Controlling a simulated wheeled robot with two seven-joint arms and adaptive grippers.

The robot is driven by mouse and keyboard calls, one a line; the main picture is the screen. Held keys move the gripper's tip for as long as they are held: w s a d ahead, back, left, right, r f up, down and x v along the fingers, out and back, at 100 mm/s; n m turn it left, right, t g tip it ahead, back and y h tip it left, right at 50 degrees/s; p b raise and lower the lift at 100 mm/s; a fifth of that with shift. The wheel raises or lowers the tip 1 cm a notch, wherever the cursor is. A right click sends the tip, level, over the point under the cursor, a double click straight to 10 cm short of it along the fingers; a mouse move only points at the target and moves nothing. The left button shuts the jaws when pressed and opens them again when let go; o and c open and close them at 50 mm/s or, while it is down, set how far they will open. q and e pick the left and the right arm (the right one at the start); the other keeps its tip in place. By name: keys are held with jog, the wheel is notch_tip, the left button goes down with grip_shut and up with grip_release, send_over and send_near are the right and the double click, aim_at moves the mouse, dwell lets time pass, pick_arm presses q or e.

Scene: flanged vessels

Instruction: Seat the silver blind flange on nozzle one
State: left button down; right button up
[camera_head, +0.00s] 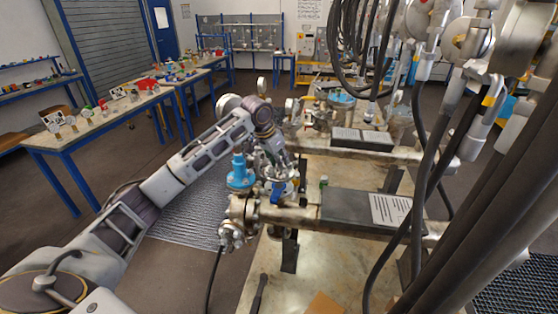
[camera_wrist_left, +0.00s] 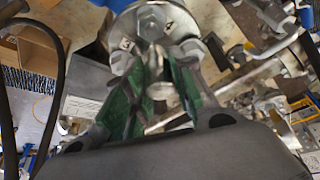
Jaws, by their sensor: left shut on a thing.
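My left gripper (camera_head: 276,152) reaches in over the near flanged vessel (camera_head: 290,217). In the left wrist view its two green-padded fingers (camera_wrist_left: 168,72) are shut on a silver piece between them. In the head view a silver disc (camera_head: 281,173) shows just under the gripper, above a blue part (camera_head: 278,190) on the vessel. I cannot tell which nozzle is number one, or whether the disc touches anything. My right gripper is not in view.
A blue valve-like fitting (camera_head: 240,172) stands just left of the gripper. Dark hoses (camera_head: 428,130) hang at the right. A blue-framed table (camera_head: 92,128) stands far left.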

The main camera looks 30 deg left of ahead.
aim_at(279, 172)
pick_arm(q)
jog(key=shift+f, duration=2.2)
jog(key=shift+s, duration=0.1)
jog(key=shift+f, duration=0.25)
dwell(0.5)
jog(key=c, duration=1.1)
grip_release()
jog(key=shift+s, duration=0.1)
jog(key=shift+o, duration=0.3)
jog(key=shift+f, duration=0.25)
jog(key=o, duration=0.4)
